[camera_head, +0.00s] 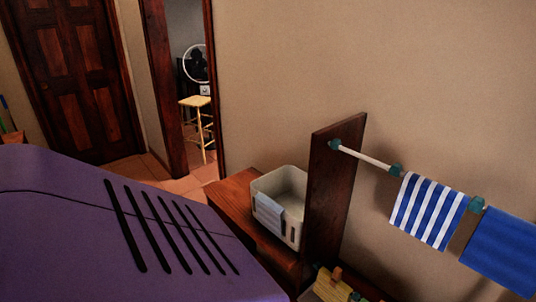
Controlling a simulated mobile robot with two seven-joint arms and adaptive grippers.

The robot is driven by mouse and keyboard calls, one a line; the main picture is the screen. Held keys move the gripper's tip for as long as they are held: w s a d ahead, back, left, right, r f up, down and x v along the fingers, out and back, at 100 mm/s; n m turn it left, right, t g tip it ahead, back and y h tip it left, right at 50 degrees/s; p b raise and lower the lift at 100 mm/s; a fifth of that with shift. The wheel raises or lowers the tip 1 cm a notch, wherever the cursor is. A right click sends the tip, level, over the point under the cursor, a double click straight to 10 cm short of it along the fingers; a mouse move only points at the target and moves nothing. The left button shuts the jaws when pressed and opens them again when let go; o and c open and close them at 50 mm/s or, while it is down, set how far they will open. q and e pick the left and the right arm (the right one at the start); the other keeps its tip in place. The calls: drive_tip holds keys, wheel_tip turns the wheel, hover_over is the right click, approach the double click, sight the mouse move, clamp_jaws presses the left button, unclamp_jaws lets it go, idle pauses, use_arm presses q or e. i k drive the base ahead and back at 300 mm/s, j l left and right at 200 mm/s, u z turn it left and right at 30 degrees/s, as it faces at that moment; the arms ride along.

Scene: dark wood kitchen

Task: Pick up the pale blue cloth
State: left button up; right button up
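The basket stands on a brown wooden surface (229,194), beside an upright dark wooden panel (334,178). Neither of my grippers is in view.
A white rail (364,158) runs right from the panel, carrying a blue-and-white striped cloth (428,210) and a plain blue cloth (502,250). A doorway shows a yellow stool (195,102) and a fan (196,64). A dark door (75,62) is shut. The lower left is blocked close up.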

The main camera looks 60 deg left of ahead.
sight(269, 211)
drive_tip(key=k+u, duration=0.1)
drive_tip(key=u, duration=1.75)
drive_tip(key=j+z, duration=0.35)
drive_tip(key=z, duration=0.15)
drive_tip(key=k, duration=0.05)
